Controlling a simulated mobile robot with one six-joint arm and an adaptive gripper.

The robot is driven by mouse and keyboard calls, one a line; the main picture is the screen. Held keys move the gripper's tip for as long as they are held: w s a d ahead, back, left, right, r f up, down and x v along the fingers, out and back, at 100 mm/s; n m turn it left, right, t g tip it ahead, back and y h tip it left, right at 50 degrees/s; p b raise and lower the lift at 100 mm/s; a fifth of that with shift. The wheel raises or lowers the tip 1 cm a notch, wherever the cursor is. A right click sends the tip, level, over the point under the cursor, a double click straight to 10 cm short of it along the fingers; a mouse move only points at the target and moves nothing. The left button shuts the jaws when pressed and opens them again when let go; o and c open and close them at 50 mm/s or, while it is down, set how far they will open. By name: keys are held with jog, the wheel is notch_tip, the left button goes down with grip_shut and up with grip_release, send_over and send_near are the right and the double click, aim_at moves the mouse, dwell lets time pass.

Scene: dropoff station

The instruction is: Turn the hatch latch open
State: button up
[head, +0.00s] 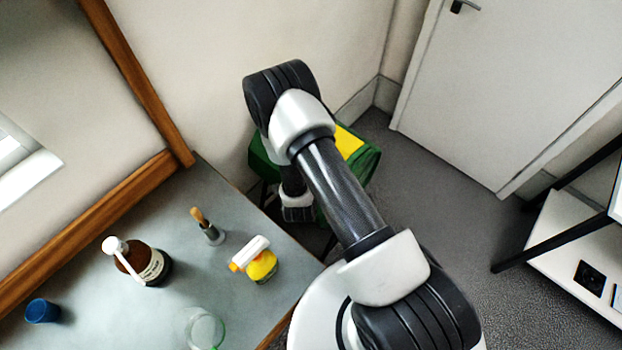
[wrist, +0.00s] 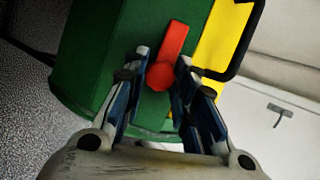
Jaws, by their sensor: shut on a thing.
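The hatch latch (wrist: 174,38) is a red lever with a rounded hub on the green face of a box (wrist: 92,45). In the wrist view the lever points up and slightly right from the hub. My gripper (wrist: 162,66) has one finger on each side of the latch near its hub and is shut on it. A yellow panel (wrist: 222,38) with a black bar lies to the right of the green face. In the head view the green box (head: 365,167) is partly hidden behind my arm. The latch and my fingertips do not show there.
A grey counter (head: 110,215) at left holds a brown bottle (head: 150,268), a yellow spray bottle (head: 262,267), a wooden-handled brush (head: 205,225), a blue cup (head: 42,311) and a clear glass (head: 205,328). A white door (head: 510,80) and open grey floor (head: 440,200) lie to the right.

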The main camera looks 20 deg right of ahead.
dwell(0.4)
jog(key=o, duration=1.1)
jog(key=shift+c, duration=0.2)
jog(key=v, duration=1.2)
